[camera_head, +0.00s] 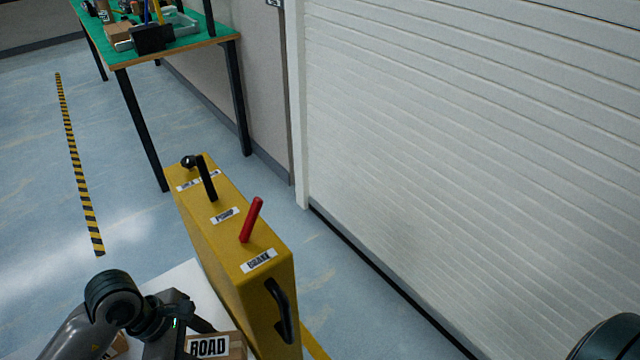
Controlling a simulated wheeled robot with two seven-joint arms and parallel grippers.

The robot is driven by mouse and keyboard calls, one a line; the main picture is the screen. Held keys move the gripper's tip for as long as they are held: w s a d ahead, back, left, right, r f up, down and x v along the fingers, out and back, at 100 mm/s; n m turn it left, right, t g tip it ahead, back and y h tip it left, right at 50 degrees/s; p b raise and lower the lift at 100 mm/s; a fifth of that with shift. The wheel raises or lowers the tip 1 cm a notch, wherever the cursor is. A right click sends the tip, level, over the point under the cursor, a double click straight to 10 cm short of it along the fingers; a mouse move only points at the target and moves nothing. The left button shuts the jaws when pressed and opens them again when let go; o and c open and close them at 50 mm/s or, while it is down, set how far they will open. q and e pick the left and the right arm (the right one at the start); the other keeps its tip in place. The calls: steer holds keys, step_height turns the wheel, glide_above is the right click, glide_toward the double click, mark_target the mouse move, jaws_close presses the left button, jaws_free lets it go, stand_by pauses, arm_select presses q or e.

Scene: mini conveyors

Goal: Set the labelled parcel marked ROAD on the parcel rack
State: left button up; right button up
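The cardboard parcel labelled ROAD (233,343) shows at the bottom edge of the head view, cut off by the frame, beside the yellow cabinet. My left gripper (200,325) is right over the parcel's left side. Its fingers are dark and partly hidden, so I cannot tell whether they are open, or touching or gripping the parcel. Of my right arm only a dark rounded part shows in the bottom right corner; its gripper is out of view. I cannot make out a parcel rack in this view.
A yellow cabinet (235,290) with a black lever, a red lever (251,220) and a black side handle stands right of the parcel. A white surface (188,283) lies left of it. A green-topped workbench (190,42) is behind. A white shutter (450,150) closes the right side.

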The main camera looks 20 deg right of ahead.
arm_select(q)
steer(key=w+a+r+m+g+y, duration=0.1)
steer(key=a+r+m, duration=0.3)
steer(key=r, duration=0.4)
steer(key=w+a+r+m+g+y, duration=0.1)
steer(key=a+r+m, duration=0.3)
steer(key=r, duration=0.5)
steer(key=w+a+r+m+g+y, duration=0.1)
steer(key=w+a+r+m+y, duration=0.1)
steer(key=r+m, duration=0.5)
steer(key=shift+w+a+r+g, duration=0.3)
steer(key=shift+w+a+r, duration=0.4)
steer(key=shift+a, duration=0.55)
steer(key=shift+s, duration=0.1)
steer(key=shift+r, duration=0.15)
